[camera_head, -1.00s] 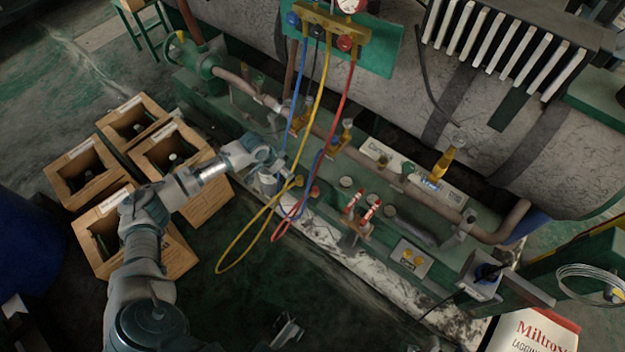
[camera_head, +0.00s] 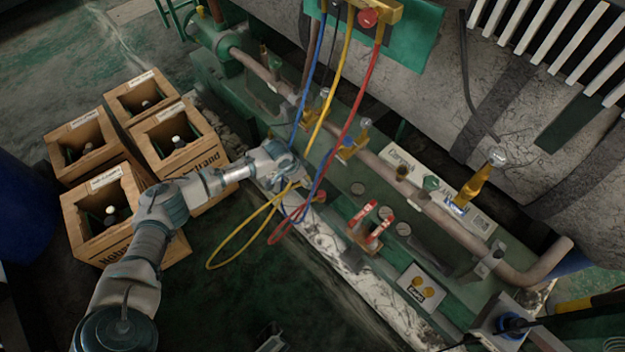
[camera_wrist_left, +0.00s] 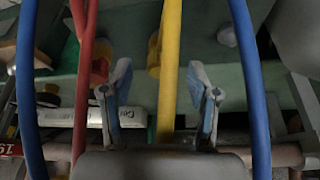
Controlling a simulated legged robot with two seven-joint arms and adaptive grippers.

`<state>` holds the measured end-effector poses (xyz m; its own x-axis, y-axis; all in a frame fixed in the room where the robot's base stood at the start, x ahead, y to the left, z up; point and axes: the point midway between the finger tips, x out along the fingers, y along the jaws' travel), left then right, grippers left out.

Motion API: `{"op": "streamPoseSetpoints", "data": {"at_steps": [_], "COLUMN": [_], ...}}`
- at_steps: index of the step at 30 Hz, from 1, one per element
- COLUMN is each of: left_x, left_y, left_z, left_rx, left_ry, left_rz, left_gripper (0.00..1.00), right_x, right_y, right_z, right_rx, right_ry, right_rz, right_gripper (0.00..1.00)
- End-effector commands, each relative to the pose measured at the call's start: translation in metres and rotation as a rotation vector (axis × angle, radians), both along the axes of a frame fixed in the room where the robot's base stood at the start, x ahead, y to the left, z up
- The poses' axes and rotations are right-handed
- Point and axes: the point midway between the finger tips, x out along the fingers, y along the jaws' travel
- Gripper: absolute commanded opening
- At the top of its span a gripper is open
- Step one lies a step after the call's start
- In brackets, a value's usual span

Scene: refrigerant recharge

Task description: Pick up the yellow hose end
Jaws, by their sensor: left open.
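The yellow hose (camera_head: 334,92) hangs from the gauge manifold (camera_head: 385,12) and forms a loop (camera_head: 234,243) low in front of the green base. Its end cannot be made out clearly beside my left gripper. My left gripper (camera_head: 290,170) is at the hoses, partly covering them. In the left wrist view the yellow hose (camera_wrist_left: 169,75) runs between the two spread fingers of my left gripper (camera_wrist_left: 163,92), with a gap on both sides. A grey part at the bottom edge may be my right gripper (camera_head: 270,340); its jaws are unclear.
Blue (camera_head: 308,85) and red (camera_head: 360,95) hoses hang close beside the yellow one. Red-handled valves (camera_head: 370,232) stand to the right on the green base. Wooden crates (camera_head: 185,150) with bottles stand at left. A pipe (camera_head: 375,165) runs behind the hoses.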

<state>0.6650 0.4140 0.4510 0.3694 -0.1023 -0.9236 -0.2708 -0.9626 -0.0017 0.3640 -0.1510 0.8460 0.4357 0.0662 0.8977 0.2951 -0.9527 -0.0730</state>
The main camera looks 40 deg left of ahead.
Motion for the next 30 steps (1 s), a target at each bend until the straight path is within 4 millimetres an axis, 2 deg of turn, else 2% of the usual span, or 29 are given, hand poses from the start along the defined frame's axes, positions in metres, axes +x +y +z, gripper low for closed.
{"op": "streamPoseSetpoints", "data": {"at_steps": [1, 3, 12, 19, 20, 30], "left_x": [0.0, 0.004, 0.008, 0.008, 0.007, 0.007], "left_y": [-0.001, -0.002, -0.003, -0.003, -0.003, -0.002], "left_z": [-0.02, -0.024, -0.019, -0.02, -0.02, -0.017], "left_rx": [0.0, -0.001, 0.002, 0.001, 0.001, 0.001], "left_ry": [0.013, 0.009, -0.002, 0.0, 0.0, -0.001], "left_rz": [0.001, 0.0, -0.001, -0.001, -0.001, 0.0], "left_gripper": [0.6, 0.6, 0.6, 0.03, 0.0, 0.0], "right_x": [0.004, 0.006, 0.005, 0.01, 0.01, 0.009], "right_y": [0.001, 0.002, 0.001, 0.003, 0.003, 0.003], "right_z": [-0.008, -0.005, 0.002, 0.0, 0.0, 0.004], "right_rx": [0.0, -0.001, 0.001, -0.003, -0.003, -0.002], "right_ry": [-0.005, -0.022, -0.042, -0.036, -0.036, -0.042], "right_rz": [0.001, 0.001, 0.001, 0.002, 0.002, 0.002], "right_gripper": [0.4, 0.4, 0.4, 0.4, 0.4, 0.4]}}
